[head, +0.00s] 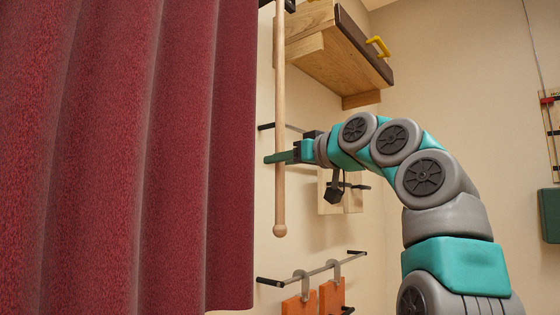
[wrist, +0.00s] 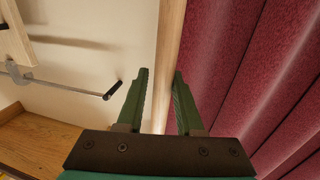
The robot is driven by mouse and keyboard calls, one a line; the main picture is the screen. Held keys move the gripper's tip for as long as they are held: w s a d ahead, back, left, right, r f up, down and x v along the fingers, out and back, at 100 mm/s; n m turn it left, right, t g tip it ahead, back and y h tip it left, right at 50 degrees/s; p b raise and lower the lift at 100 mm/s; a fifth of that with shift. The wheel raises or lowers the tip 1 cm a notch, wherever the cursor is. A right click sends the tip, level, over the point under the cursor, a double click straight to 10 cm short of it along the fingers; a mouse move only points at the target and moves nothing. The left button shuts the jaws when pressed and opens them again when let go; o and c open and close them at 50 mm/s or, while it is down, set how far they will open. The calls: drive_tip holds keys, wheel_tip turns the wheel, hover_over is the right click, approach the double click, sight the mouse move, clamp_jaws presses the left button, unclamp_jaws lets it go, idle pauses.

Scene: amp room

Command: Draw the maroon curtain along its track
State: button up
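The maroon curtain (head: 130,150) hangs in deep folds over the left of the head view; it fills the right of the wrist view (wrist: 245,70). A pale wooden rod (head: 280,80) with a knob at its lower end hangs upright just right of the curtain's edge. My gripper (head: 275,158) is at the rod's lower half, with its green fingers level. In the wrist view, the fingers of my gripper (wrist: 161,90) are apart and the rod (wrist: 170,40) runs between them, close to the right finger. I cannot tell whether they touch.
A wooden cabinet (head: 330,50) with a yellow handle juts from the wall at upper right. A wall rail (head: 315,270) below holds orange boards (head: 300,304). A dark green box (head: 549,214) is at the far right. Black-tipped rods stick out near the gripper.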

drive_tip(key=o, duration=0.4)
drive_tip(key=shift+w, duration=0.1)
drive_tip(key=shift+d, duration=0.1)
drive_tip(key=b+v, duration=0.2)
drive_tip(key=v, duration=0.6)
